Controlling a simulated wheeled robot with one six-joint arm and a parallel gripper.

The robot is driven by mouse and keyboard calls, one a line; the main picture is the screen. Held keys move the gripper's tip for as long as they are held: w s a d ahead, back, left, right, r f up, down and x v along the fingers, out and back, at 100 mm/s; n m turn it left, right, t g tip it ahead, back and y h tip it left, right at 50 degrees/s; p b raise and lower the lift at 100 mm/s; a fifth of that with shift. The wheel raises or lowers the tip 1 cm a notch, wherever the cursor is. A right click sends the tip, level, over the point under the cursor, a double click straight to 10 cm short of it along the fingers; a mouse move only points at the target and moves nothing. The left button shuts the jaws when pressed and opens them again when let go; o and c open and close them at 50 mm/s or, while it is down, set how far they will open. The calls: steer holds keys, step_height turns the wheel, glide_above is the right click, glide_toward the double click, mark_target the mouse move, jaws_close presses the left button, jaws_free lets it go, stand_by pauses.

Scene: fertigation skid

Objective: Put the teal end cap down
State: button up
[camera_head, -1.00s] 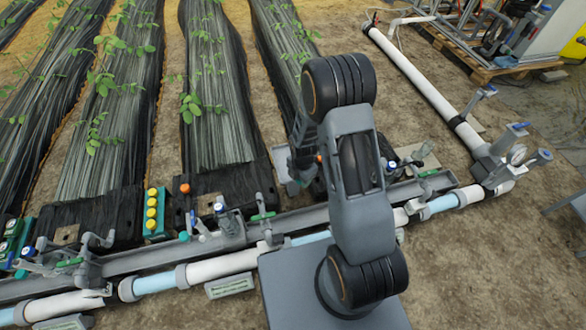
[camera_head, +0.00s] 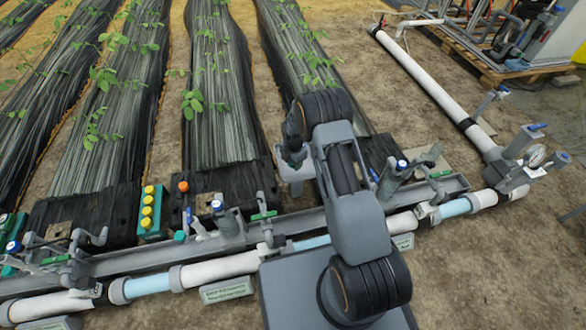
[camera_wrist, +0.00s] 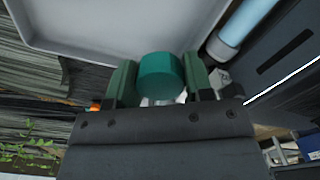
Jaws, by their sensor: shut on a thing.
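The teal end cap (camera_wrist: 160,77) sits between the two dark green fingers of my gripper (camera_wrist: 160,85) in the wrist view, and the fingers are shut on it. In the head view my gripper (camera_head: 292,165) hangs above the near end of a dark bed, left of my arm; the held cap cannot be made out there. A small teal piece (camera_head: 180,237) also shows on the grey channel in the head view.
The grey channel (camera_head: 330,217) and the white and light-blue pipe (camera_head: 225,268) cross the front, with valves along them. A green block with yellow buttons (camera_head: 148,212) stands left of an orange cap (camera_head: 183,186). A pale tray-like surface (camera_wrist: 120,35) fills the top of the wrist view.

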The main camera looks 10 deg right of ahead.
steer(key=shift+w+f, duration=0.25)
steer(key=shift+f, duration=0.15)
steer(key=shift+f+b, duration=1.1)
steer(key=shift+f, duration=0.35)
steer(key=shift+f, duration=0.1)
steer(key=shift+f+b, duration=0.55)
steer(key=o, duration=0.6)
steer(key=shift+o, duration=0.2)
steer(key=shift+r, duration=0.1)
